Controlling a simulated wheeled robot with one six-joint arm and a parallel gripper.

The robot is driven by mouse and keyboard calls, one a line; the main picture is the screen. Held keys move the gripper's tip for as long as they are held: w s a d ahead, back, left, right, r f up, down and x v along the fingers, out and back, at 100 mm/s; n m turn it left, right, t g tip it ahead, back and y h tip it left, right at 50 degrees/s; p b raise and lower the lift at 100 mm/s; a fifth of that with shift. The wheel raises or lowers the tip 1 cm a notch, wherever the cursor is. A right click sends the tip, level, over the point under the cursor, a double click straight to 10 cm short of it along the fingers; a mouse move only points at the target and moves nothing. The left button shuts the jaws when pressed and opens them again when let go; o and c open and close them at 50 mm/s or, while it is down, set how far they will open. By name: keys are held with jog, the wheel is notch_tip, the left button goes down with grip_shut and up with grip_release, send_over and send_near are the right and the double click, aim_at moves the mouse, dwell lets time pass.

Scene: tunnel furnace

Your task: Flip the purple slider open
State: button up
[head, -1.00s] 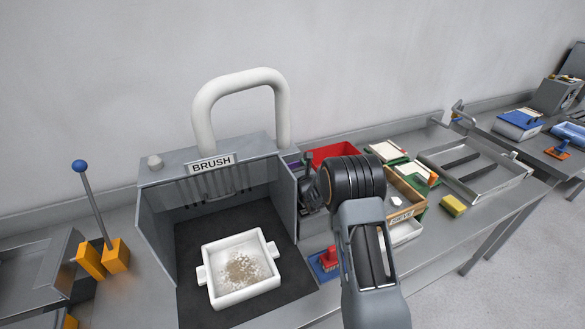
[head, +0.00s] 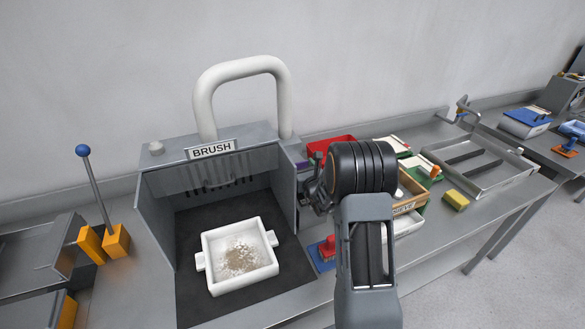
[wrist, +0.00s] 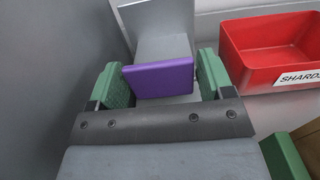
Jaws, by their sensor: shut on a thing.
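The purple slider (wrist: 158,78) is a flat purple block at the outer right side of the grey BRUSH box (head: 212,158). In the wrist view it sits between the two green finger pads of my gripper (wrist: 163,82), which is shut on it. A grey block lies just beyond it. In the head view only a small purple patch (head: 303,164) shows above my gripper (head: 316,190), and the rest is hidden by the box wall and gripper.
A red bin (wrist: 268,50) labelled SHARDS stands close on the right in the wrist view. The box wall (wrist: 55,70) is close on the left. A white tray (head: 240,262) with debris sits in the box. A red-handled tool (head: 327,248) lies below my gripper.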

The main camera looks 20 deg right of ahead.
jog(key=shift+s+f, duration=0.1)
jog(key=shift+f, duration=0.05)
jog(key=o, duration=0.9)
jog(key=shift+s, duration=0.1)
jog(key=shift+o, duration=0.9)
jog(key=shift+s, duration=0.1)
jog(key=s+b, duration=0.3)
jog(key=s, duration=1)
jog(key=shift+s+d, duration=0.25)
jog(key=shift+s, duration=0.1)
